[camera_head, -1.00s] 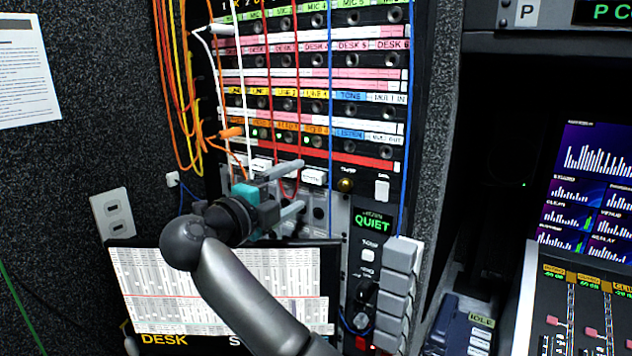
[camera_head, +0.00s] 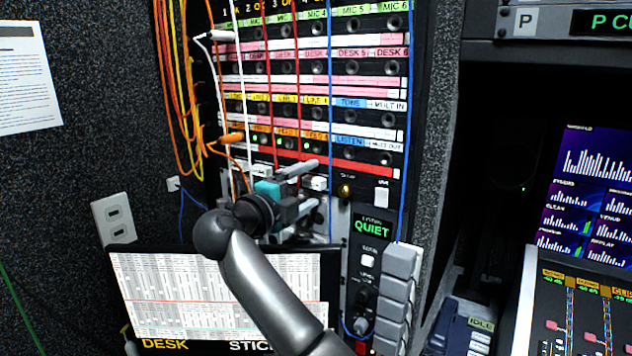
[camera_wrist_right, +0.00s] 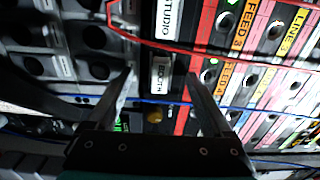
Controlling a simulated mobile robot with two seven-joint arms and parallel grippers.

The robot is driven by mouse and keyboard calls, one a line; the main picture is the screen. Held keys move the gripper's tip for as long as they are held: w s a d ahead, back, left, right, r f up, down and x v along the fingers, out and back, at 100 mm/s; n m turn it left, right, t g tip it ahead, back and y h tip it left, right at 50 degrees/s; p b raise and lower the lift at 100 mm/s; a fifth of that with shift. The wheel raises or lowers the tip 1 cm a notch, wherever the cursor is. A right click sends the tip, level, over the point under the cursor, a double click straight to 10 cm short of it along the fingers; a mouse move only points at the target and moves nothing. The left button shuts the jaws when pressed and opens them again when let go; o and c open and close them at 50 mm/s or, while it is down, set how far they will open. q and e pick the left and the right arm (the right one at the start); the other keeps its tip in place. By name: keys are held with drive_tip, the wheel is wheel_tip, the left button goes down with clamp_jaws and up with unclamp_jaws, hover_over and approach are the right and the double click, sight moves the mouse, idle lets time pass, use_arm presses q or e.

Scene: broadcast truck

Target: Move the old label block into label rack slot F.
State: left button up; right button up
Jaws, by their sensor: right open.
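My right gripper (camera_head: 316,184) is open in front of the lower part of the patch panel, its two fingers pointing at a small white label block (camera_head: 319,183). In the right wrist view the open fingertips (camera_wrist_right: 160,79) stand on either side of a white label reading BOOTH (camera_wrist_right: 160,76). Nothing is held, and I cannot tell whether the fingers touch the block. A second white label, STUDIO (camera_wrist_right: 168,18), sits beside it. I cannot tell for sure which block is the old one. No letter F for a rack slot is readable. My left gripper is out of view.
Red, white and blue patch cords hang down the patch panel (camera_head: 368,82) close to the gripper. Stacked grey blocks (camera_head: 398,290) and a QUIET display (camera_head: 372,228) are to the right. A wall outlet (camera_head: 113,217) is at left.

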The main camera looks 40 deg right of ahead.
sight(311, 184)
drive_tip(key=shift+p, duration=0.6)
idle(0.6)
idle(0.4)
clamp_jaws()
idle(0.5)
idle(0.5)
drive_tip(key=shift+a+p, duration=0.15)
drive_tip(key=shift+p, duration=0.15)
drive_tip(key=shift+p+v, duration=0.45)
drive_tip(key=shift+v, duration=1)
drive_tip(key=shift+p+v, duration=0.4)
drive_tip(key=shift+v, duration=1.05)
drive_tip(key=shift+s, duration=0.1)
